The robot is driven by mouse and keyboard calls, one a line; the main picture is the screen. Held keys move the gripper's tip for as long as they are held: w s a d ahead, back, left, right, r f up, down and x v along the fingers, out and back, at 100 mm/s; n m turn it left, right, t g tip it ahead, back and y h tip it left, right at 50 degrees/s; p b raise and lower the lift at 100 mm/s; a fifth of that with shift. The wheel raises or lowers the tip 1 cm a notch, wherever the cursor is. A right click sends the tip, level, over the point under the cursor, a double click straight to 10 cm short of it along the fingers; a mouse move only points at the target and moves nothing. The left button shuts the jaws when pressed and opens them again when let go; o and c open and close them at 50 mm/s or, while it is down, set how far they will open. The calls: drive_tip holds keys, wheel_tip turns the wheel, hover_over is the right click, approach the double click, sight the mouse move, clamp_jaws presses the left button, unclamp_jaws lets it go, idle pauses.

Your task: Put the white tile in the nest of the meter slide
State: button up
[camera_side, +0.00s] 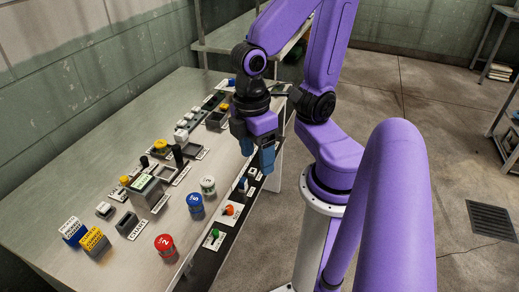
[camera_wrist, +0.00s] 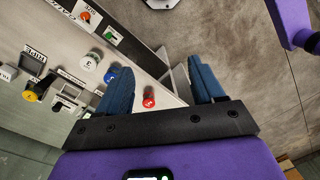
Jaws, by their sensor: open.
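My gripper (camera_side: 264,160) is open and empty, above the right edge of the bench in the side view. In the wrist view my gripper's two blue fingers (camera_wrist: 160,88) stand wide apart with nothing held between them. A small white piece (camera_side: 182,135) lies among the fixtures at the back of the bench; I cannot tell for sure that it is the white tile. A grey unit with a lit green display (camera_side: 144,181) stands mid-bench, with a dark-framed slide behind it that may be the meter slide. Its nest is too small to make out.
A red cylinder (camera_side: 165,246), a blue cylinder (camera_side: 195,205) and a white-and-green cylinder (camera_side: 208,186) stand on the front of the bench (camera_side: 60,215).

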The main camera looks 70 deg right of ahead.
drive_tip(key=shift+o, duration=0.5)
drive_tip(key=shift+s+d+r+n+t, duration=0.1)
drive_tip(key=shift+s+r+n+t, duration=0.35)
drive_tip(key=shift+n, duration=0.35)
drive_tip(key=shift+w+f, duration=0.1)
drive_tip(key=shift+w, duration=0.05)
drive_tip(key=w+n+t+h, duration=0.1)
drive_tip(key=w+n+h, duration=0.15)
drive_tip(key=w, duration=2.25)
drive_tip(key=n+g+h, duration=0.1)
drive_tip(key=n+h, duration=0.1)
drive_tip(key=n, duration=0.1)
hover_over(182, 131)
drive_tip(key=a, duration=0.7)
wheel_tip(182, 131, down, 8)
drive_tip(key=x, duration=1.6)
drive_tip(key=shift+d+f, duration=0.1)
drive_tip(key=shift+d, duration=0.1)
